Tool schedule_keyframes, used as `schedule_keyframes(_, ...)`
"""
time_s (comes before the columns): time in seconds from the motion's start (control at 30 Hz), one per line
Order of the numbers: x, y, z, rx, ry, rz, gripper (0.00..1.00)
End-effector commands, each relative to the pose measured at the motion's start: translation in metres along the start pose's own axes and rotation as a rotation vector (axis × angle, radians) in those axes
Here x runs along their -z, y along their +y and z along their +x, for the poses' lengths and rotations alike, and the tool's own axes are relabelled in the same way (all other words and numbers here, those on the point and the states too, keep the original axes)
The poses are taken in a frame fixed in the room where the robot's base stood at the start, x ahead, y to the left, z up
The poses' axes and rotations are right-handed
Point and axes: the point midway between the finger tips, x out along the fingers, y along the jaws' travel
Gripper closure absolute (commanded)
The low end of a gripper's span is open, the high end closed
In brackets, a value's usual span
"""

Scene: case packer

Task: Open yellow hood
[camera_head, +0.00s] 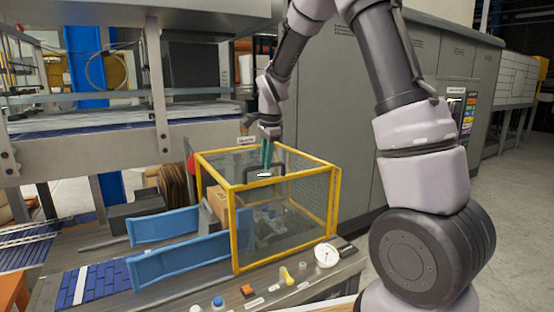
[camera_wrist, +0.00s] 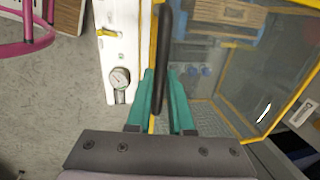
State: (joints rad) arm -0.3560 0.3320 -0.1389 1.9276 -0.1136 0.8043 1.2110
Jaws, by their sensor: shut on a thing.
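The yellow hood (camera_head: 236,235) is a box of clear panels in a yellow frame. In the head view it sits down over the machine deck. A dark handle (camera_head: 249,173) stands on its top, and my gripper (camera_head: 267,156) reaches down to it from above. In the wrist view the black handle (camera_wrist: 163,50) runs between the green fingers of my gripper (camera_wrist: 163,82), which is shut on it. The hood's yellow frame (camera_wrist: 288,120) also shows there, to the right. The exact finger contact is small in the head view.
A brown carton (camera_head: 217,203) shows through the hood's panel. Blue guide plates (camera_head: 178,261) stand left of the hood. A gauge (camera_head: 326,255), a yellow-handled switch (camera_head: 287,276) and buttons (camera_head: 217,302) line the front ledge. A grey cabinet (camera_head: 345,110) stands close behind the hood.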

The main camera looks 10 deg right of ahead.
Motion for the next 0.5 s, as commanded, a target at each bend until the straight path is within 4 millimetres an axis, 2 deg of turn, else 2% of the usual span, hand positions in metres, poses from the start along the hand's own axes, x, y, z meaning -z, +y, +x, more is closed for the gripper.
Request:
schedule_keyframes(0.03, -0.019, -0.001, -0.001, 0.002, -0.003, -0.009, 1.0)
schedule_keyframes(0.5, -0.186, 0.001, -0.001, 0.001, -0.004, -0.011, 1.0)
